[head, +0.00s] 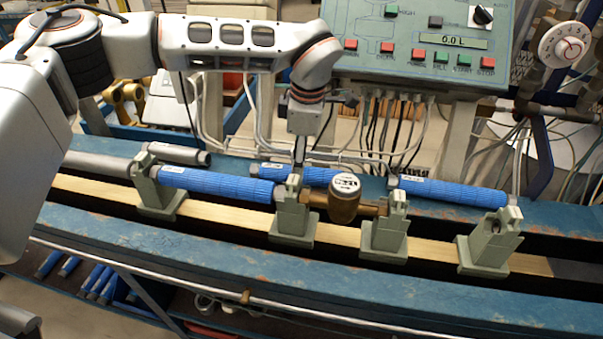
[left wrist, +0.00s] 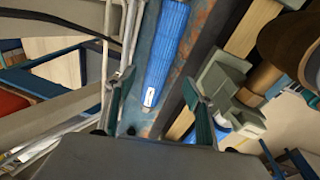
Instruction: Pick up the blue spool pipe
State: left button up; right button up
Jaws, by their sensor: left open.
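A blue spool pipe (head: 318,174) lies loose on the rear blue rail, partly hidden behind my left gripper and the meter. It also shows in the left wrist view (left wrist: 167,48), with a white label near its lower end. My left gripper (head: 299,158) points down at this pipe. In the left wrist view its fingers (left wrist: 157,80) are spread on either side of the pipe's line, with nothing held. Two more blue pipes sit in the front row, one at the left (head: 217,184) and one at the right (head: 452,191). My right gripper is out of view.
A brass meter (head: 344,200) stands between grey-green clamp supports (head: 293,218) (head: 385,232) just in front of the loose pipe. A grey pipe (head: 178,153) lies on the rear rail at left. A control panel (head: 420,45) and hanging cables stand behind.

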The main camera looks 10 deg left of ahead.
pick_arm(q)
jog(key=f, duration=0.4)
jog(key=shift+w+d+f+p, duration=0.2)
jog(key=shift+w+p, duration=0.1)
jog(key=shift+w, duration=0.1)
jog(key=shift+w+a+f, duration=0.1)
jog(key=shift+w+f, duration=0.05)
jog(key=shift+f, duration=0.35)
grip_shut()
